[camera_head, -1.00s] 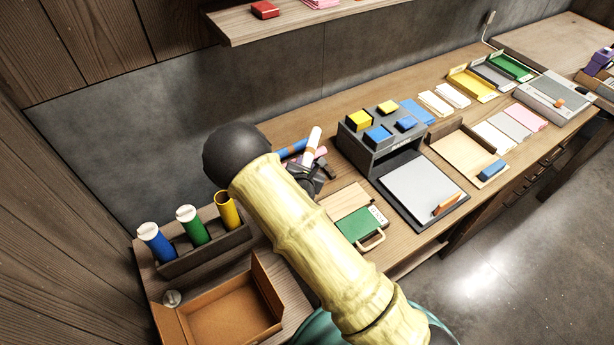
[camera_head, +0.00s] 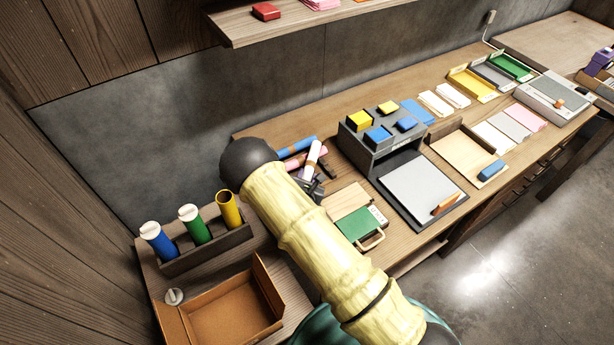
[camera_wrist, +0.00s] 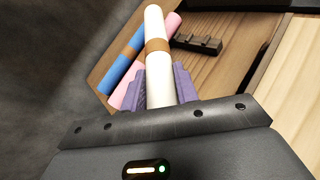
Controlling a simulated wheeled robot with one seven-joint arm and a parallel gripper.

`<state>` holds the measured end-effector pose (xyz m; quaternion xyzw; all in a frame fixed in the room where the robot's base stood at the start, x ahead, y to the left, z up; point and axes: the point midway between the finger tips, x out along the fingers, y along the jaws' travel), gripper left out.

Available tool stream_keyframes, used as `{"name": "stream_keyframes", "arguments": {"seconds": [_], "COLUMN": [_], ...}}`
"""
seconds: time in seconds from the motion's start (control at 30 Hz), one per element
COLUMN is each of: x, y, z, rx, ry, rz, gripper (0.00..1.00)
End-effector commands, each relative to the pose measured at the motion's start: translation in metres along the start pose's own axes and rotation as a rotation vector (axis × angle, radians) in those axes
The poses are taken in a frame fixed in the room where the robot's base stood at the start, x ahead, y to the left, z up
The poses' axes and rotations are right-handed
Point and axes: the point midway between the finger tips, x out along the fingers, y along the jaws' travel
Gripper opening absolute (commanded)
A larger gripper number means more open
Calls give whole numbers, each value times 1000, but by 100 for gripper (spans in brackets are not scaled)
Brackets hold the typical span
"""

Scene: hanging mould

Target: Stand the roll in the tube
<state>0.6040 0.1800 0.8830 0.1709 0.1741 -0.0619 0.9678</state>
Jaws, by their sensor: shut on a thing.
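A white roll with a tan band (camera_head: 313,153) is held in my gripper (camera_head: 312,186), tilted, its free end pointing away from the jaws. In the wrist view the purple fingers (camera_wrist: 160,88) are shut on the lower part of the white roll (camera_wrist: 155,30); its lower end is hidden. The yellow tube (camera_head: 230,212) stands at the right end of a dark holder (camera_head: 212,255), and its open top looks empty. The green tube (camera_head: 195,227) and blue tube (camera_head: 160,243) beside it each have a white top showing. My gripper is to the right of the tubes, apart from them.
A blue roll (camera_wrist: 121,72) and a pink roll (camera_wrist: 128,88) lie behind the held roll, near a dark notched rest (camera_wrist: 198,43). An open brown box (camera_head: 262,290) lies in front of the tubes. A grey organiser (camera_head: 375,160) stands to the right.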

Motion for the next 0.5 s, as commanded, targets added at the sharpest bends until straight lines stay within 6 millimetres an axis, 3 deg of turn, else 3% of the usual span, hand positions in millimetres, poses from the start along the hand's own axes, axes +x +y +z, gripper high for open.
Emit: {"name": "stream_keyframes", "arguments": {"seconds": [0.33,0.37,0.43,0.5], "x": [2,2,2,2], "y": [-2,-2,-2,-2], "z": [-5,-5,-4,-4], "rx": [0,0,1,1], "ry": [0,0,0,0], "rz": [0,-1,-1,-1], "gripper": [8,34,48,52]}}
